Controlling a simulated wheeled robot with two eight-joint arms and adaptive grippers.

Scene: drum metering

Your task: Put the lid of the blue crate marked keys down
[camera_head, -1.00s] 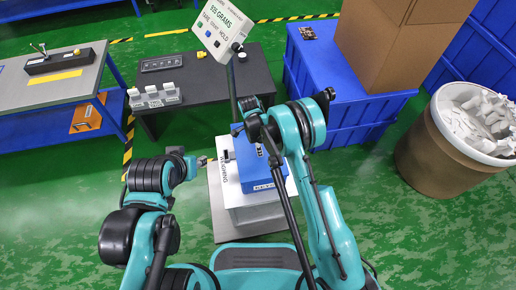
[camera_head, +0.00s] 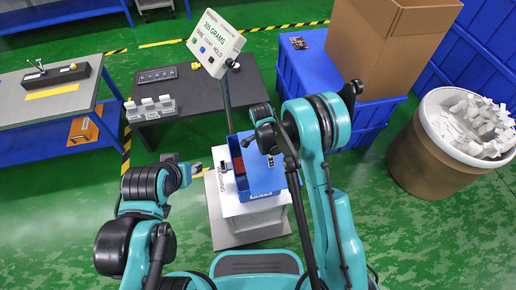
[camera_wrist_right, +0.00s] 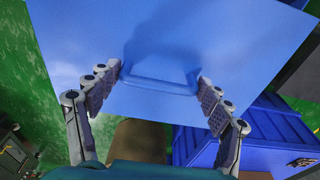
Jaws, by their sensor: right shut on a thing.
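The blue crate (camera_head: 232,146) stands on the white weighing stand (camera_head: 250,222), its top partly uncovered, with something reddish and dark inside. Its blue lid (camera_head: 265,178) is raised and tilted over the right part of the crate. My right gripper (camera_head: 268,152) is shut on the lid's handle; the wrist view shows the handle (camera_wrist_right: 160,78) between the two fingers (camera_wrist_right: 160,92). My left gripper (camera_head: 196,168) is beside the stand's left edge, apart from the crate; its opening is too small to tell. The keys marking is not readable now.
A dark table (camera_head: 195,95) is at the back. Blue crates (camera_head: 305,75) with a cardboard box (camera_head: 385,45) and a brown bin (camera_head: 425,155) stand right.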

